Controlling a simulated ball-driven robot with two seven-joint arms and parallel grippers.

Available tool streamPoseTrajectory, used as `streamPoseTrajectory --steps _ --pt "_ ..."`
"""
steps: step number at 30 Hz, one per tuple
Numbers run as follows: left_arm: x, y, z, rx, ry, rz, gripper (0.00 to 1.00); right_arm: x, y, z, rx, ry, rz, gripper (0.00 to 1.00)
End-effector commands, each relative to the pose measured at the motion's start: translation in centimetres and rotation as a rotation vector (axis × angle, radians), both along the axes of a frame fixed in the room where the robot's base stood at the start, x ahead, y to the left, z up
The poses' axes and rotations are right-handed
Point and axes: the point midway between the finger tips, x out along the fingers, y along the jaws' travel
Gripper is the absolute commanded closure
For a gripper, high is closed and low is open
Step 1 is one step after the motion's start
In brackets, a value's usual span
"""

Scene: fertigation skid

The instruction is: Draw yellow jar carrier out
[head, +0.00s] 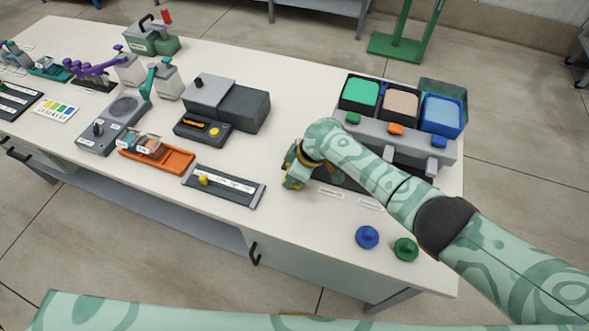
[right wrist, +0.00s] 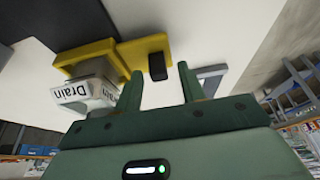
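The yellow jar carrier (right wrist: 100,55) shows in the right wrist view with a dark grip (right wrist: 157,66) at its end. A pale jar (right wrist: 95,87) labelled "Drain" sits at the carrier. My right gripper (right wrist: 160,70) is open; its two fingers stand either side of the dark grip's end, with a gap on each side. In the head view my right gripper (head: 300,168) is low over the bench. Only small yellow parts (head: 290,183) show beside it; the arm hides most of the carrier. My left gripper is not in view.
Three coloured bins (head: 398,103) stand behind my right arm. Blue (head: 367,237) and green (head: 405,249) knobs lie near the front right corner. A slider panel (head: 224,186), an orange tray (head: 178,160) and a grey box unit (head: 242,107) are to the left. Bare bench lies between.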

Motion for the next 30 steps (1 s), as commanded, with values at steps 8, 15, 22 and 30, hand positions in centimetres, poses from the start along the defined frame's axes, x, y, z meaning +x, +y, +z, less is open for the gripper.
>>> streamPoseTrajectory --steps 8,15,22,30 --pt "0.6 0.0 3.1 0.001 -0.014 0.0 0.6 -0.3 -1.6 4.6 0.001 -0.005 0.0 0.6" --pt "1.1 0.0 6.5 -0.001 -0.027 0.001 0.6 -1.0 -3.9 10.7 0.0 -0.004 0.002 0.6" --pt "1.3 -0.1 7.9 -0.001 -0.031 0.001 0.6 -1.5 -5.4 14.2 0.001 -0.002 0.001 0.6" --pt "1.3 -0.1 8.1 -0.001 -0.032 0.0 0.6 -1.7 -5.8 15.0 0.0 0.001 0.001 0.6"
